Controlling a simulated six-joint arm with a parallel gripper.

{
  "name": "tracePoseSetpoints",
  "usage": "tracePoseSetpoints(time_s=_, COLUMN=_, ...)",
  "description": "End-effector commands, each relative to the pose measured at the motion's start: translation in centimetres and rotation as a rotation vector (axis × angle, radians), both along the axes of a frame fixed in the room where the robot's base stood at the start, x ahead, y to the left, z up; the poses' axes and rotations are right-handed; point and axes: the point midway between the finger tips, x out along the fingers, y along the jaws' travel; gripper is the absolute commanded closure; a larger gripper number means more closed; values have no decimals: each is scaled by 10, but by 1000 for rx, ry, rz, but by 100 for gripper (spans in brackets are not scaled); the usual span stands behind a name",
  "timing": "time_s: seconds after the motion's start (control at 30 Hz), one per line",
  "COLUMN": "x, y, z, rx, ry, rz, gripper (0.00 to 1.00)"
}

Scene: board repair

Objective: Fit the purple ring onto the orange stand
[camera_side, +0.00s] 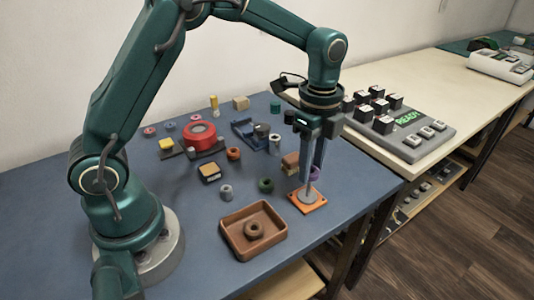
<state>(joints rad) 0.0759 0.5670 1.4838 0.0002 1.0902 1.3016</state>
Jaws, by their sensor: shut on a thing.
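The orange stand (318,205) is a flat square plate with a grey round base in its middle, near the right front edge of the blue table. My gripper (311,180) points straight down over the stand. It is shut on the purple ring (315,173), which shows only in part between and behind the fingers. The ring is at the stand's upright part, a little above the plate. The fingers hide whether the ring is around the post or only beside it.
A brown tray (228,231) with a brown ring in it lies left of the stand. A dark green ring (266,185) and wooden blocks (289,161) are close by. A grey keypad panel (408,138) lies on the side table. Blue tabletop is clear right of the stand.

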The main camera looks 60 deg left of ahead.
Motion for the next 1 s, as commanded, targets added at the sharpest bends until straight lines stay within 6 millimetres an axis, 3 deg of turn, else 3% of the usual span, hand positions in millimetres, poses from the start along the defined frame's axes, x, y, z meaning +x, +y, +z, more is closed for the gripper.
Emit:
tracePoseSetpoints(time_s=0.23, x=0, y=0, z=-5, rx=0, ry=3, rz=0, gripper=100)
tracePoseSetpoints(time_s=0.63, x=-1, y=0, z=-35, rx=0, ry=3, rz=0, gripper=100)
tracePoseSetpoints(time_s=1.0, x=0, y=0, z=-40, rx=1, ry=1, rz=0, gripper=100)
